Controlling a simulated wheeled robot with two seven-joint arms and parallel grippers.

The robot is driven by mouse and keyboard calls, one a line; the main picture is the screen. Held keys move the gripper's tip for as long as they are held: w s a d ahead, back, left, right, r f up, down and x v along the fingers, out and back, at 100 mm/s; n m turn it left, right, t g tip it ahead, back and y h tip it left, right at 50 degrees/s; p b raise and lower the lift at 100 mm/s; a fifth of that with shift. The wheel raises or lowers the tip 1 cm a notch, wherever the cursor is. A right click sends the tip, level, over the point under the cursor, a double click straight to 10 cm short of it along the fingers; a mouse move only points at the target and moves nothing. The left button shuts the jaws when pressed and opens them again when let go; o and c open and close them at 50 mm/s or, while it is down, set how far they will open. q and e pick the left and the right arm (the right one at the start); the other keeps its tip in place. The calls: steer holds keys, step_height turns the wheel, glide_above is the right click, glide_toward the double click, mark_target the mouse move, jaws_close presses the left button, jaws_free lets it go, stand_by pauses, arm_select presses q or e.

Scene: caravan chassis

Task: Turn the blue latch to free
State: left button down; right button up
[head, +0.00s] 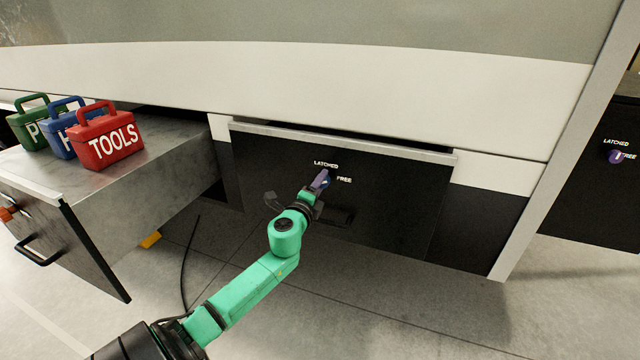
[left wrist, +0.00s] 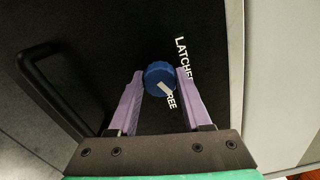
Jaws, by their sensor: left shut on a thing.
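The blue latch (head: 327,181) is a round knob on the dark drawer front in the middle, with LATCHED printed above it and FREE to its right. In the left wrist view, the blue latch (left wrist: 157,76) sits between the purple fingertips of my left gripper (left wrist: 160,80). Its pale mark slants to the lower right, pointing between the two words. My left gripper (head: 320,180) is shut on the knob, hiding part of it in the head view. My right gripper is not in view.
An open drawer (head: 180,165) at the left carries green (head: 28,130), blue (head: 62,144) and red (head: 108,140) boxes. A black handle (left wrist: 50,90) is beside the latch. Another latch (head: 615,157) is on the right panel.

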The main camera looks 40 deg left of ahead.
arm_select(q)
steer(key=m, duration=0.5)
steer(key=shift+p, duration=0.3)
stand_by(0.4)
steer(key=shift+c, duration=1.7)
jaws_free()
steer(key=b+v, duration=0.1)
steer(key=v, duration=1.3)
steer(key=shift+s, duration=0.25)
